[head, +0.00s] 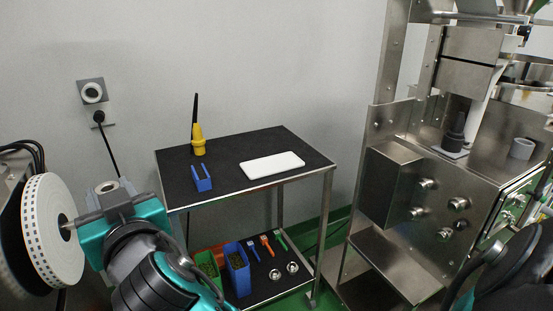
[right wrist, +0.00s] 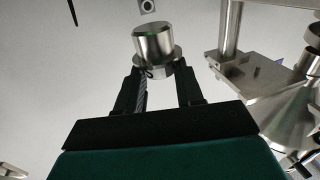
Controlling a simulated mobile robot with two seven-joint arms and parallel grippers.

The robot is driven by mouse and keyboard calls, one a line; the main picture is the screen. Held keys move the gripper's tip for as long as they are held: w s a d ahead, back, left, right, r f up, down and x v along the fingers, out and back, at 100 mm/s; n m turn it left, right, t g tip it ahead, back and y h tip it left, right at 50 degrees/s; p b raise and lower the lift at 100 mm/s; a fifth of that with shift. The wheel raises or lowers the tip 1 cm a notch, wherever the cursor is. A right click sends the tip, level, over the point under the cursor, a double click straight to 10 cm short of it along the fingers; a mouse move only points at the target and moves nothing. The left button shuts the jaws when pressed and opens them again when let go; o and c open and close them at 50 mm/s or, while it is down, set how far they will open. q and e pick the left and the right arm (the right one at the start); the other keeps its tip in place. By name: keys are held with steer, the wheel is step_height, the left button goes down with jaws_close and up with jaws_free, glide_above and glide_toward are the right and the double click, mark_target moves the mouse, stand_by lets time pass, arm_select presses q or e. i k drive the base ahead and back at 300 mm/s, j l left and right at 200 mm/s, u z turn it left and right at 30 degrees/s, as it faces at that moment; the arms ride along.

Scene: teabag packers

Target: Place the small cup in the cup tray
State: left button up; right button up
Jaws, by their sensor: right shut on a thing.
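My right gripper (head: 108,197) is at the left of the head view, in front of the wall and left of the black-topped table (head: 225,172). It is shut on the small cup (head: 107,187), a metal cylinder. The right wrist view shows the cup (right wrist: 154,42) between the two dark fingers (right wrist: 158,85), tilted in that picture and clear of any surface. A flat white tray-like plate (head: 272,165) lies on the table top; I cannot tell if it is the cup tray. My left gripper is not in view.
A white reel (head: 50,232) stands close left of the gripper. The table top holds a yellow tool (head: 198,143) and a blue holder (head: 202,179). The lower shelf holds bins (head: 238,268), coloured tools and two round metal pieces (head: 292,267). A steel machine (head: 392,188) stands at right.

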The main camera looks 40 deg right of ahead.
mark_target(285, 161)
steer(key=i+l, duration=0.15)
steer(key=l, duration=0.2)
steer(key=i+l, duration=0.2)
steer(key=l, duration=0.15)
steer(key=i+l, duration=0.15)
steer(key=l, duration=0.2)
steer(key=i+l, duration=0.15)
steer(key=l, duration=0.2)
